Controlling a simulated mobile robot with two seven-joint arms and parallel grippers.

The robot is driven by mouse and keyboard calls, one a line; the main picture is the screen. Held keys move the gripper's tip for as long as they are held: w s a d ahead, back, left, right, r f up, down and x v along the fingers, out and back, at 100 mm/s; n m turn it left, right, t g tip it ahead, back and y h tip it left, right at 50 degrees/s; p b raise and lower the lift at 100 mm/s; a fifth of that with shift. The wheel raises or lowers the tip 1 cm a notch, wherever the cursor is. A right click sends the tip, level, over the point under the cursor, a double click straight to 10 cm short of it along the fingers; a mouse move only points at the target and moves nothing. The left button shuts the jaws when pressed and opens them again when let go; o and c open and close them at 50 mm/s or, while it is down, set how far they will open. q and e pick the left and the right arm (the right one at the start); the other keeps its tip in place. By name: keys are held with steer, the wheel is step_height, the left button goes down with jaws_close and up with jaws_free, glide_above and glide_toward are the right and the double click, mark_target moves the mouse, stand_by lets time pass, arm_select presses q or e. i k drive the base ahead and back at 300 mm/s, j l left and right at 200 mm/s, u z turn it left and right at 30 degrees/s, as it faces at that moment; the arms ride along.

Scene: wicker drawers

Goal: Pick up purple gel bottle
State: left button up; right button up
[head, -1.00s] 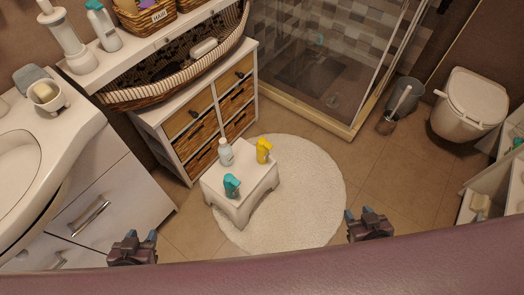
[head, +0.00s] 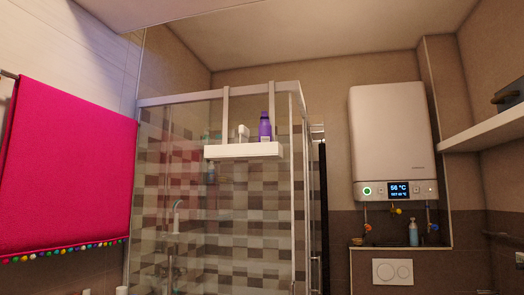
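The purple gel bottle (head: 265,127) stands upright on a white hanging shelf (head: 243,151) at the shower cabin's glass wall, high up in the head view. A small white item (head: 243,134) stands beside it to its left on the same shelf. Neither of my grippers shows in this view now, so their state and distance from the bottle cannot be seen.
A bright pink towel (head: 65,165) hangs at the left. The glass shower cabin (head: 220,220) fills the middle. A white boiler (head: 390,140) is on the wall at right, with a soap bottle (head: 413,234) on the ledge below it. A white wall shelf (head: 490,131) juts in at far right.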

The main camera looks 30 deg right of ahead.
mark_target(264, 129)
steer(key=i+l+u, duration=0.1)
steer(key=u, duration=0.8)
steer(key=i+l+u, duration=0.1)
steer(key=l+u, duration=0.55)
steer(key=l, duration=0.15)
steer(key=l+u, duration=0.2)
steer(key=l, duration=0.65)
steer(key=l+u, duration=0.25)
steer(key=l, duration=1.05)
steer(key=k+l, duration=0.15)
steer(key=l, duration=0.8)
steer(key=k, duration=0.05)
